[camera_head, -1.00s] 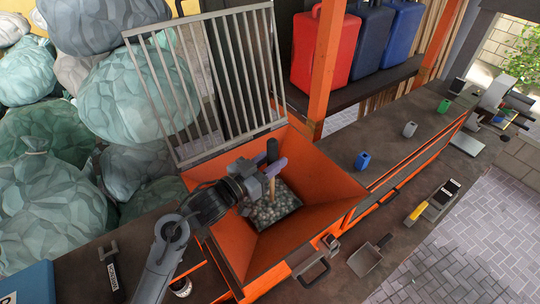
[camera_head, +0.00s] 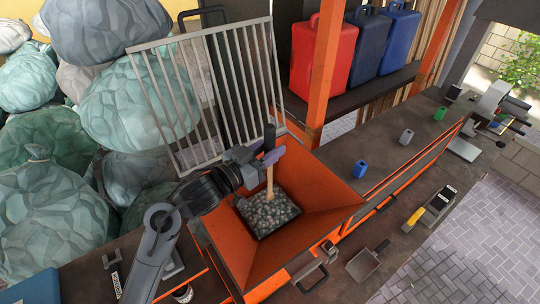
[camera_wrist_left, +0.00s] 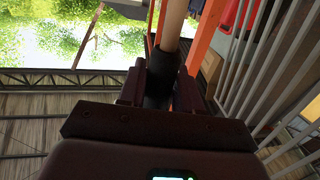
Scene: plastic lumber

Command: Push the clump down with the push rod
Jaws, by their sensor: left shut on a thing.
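My left gripper (camera_head: 268,156) is shut on the push rod (camera_head: 270,178), a pale wooden stick with a black grip. The rod stands nearly upright over the orange hopper (camera_head: 320,185), its lower end at the back part of the clump. I cannot tell whether the tip touches. The clump (camera_head: 268,214) is a grey heap of small pieces in the square throat of the hopper. In the left wrist view the rod's black grip (camera_wrist_left: 160,85) sits between the fingers and the wooden shaft runs away from me. My right gripper is not in view.
A barred grate lid (camera_head: 200,90) stands open behind the hopper. Stuffed bags (camera_head: 130,110) crowd the left. Red (camera_head: 318,55) and blue canisters stand on a back shelf.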

